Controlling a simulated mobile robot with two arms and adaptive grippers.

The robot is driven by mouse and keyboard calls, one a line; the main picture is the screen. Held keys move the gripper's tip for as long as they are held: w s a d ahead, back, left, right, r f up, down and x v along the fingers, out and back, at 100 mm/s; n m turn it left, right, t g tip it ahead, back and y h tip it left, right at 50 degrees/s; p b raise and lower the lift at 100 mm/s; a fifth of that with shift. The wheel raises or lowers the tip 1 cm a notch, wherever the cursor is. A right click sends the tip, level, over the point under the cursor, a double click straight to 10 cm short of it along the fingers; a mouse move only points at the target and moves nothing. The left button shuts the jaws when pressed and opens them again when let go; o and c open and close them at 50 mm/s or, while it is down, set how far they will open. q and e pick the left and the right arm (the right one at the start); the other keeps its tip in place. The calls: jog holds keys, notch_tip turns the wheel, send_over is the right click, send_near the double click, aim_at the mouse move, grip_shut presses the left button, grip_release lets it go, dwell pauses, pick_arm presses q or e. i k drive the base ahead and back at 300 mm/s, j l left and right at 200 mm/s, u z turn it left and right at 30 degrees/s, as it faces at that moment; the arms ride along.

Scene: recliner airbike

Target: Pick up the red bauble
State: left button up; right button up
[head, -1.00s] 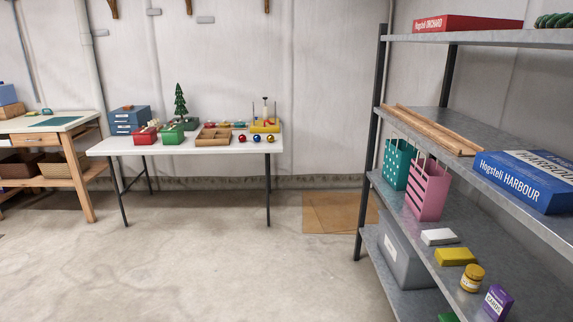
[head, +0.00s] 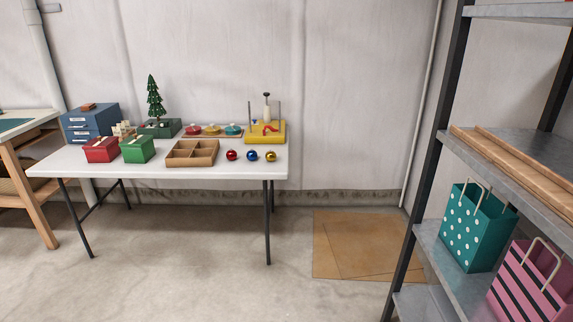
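The red bauble (head: 232,155) sits on the white folding table (head: 100,168) near its right end. It is the leftmost of a row of three, beside a blue bauble (head: 251,155) and a gold bauble (head: 270,156). A brown divided wooden tray (head: 192,153) stands just left of the red bauble. Neither of my grippers shows in the head view.
On the table also stand a red box (head: 102,150), a green box (head: 138,149), a small tree (head: 155,98) and a yellow stand (head: 264,133). A metal shelf (head: 455,250) with gift bags rises at right. The floor before the table is clear.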

aim_at(231, 155)
jog(key=i+l+u, duration=0.1)
jog(key=i+u, duration=0.15)
jog(key=i, duration=0.2)
jog(key=i+l+u, duration=0.3)
jog(key=i, duration=0.15)
jog(key=i+j+u, duration=0.1)
jog(key=i, duration=0.35)
jog(key=i+j+u, duration=0.15)
jog(key=i, duration=0.3)
